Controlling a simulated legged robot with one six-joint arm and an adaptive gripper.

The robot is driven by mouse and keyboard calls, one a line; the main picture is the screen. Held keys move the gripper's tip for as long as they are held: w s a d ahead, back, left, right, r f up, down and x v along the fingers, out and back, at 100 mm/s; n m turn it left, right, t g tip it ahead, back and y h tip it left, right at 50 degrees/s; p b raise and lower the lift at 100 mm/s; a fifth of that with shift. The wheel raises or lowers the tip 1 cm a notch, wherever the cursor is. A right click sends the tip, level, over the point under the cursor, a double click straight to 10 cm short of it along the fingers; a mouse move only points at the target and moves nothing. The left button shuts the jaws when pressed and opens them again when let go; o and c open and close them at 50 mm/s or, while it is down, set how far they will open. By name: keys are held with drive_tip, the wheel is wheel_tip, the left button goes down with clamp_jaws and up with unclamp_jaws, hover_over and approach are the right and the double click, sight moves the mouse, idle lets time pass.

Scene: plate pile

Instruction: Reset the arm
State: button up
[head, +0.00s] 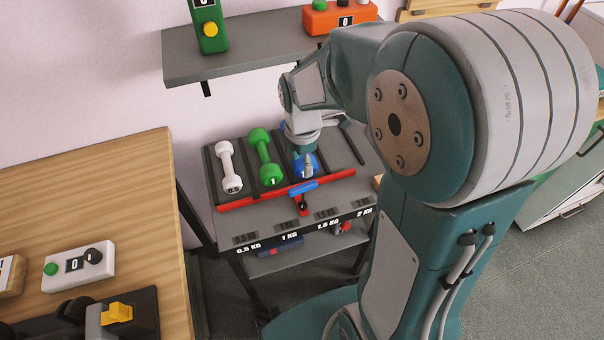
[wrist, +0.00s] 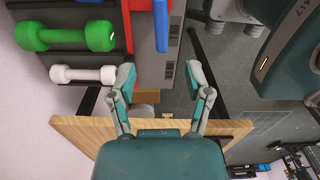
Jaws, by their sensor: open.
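My gripper (wrist: 160,82) is open and empty in the wrist view, its two fingers spread apart over the grey rack's edge and the floor. In the head view my arm reaches over the dumbbell rack (head: 250,221), and the gripper end hides part of a blue dumbbell (head: 312,166). I cannot tell the height of the gripper above it. A green dumbbell (head: 264,157) and a white dumbbell (head: 228,167) lie in the slots to its left. Both also show in the wrist view, green (wrist: 66,37) and white (wrist: 84,75).
A red bar (head: 250,197) with a blue handle (head: 303,188) runs along the rack's front. A shelf (head: 240,57) hangs behind it, with a green device (head: 209,25) and an orange device (head: 337,19). A wooden table (head: 100,200) stands at left with a button box (head: 78,266).

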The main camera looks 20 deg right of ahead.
drive_tip(key=shift+r, duration=0.95)
drive_tip(key=s+r+m+t, duration=0.5)
drive_tip(key=s+r+m, duration=0.7)
drive_tip(key=m, duration=0.7)
drive_tip(key=shift+s+r+t, duration=0.2)
drive_tip(key=shift+s+t, duration=0.1)
drive_tip(key=shift+s, duration=0.8)
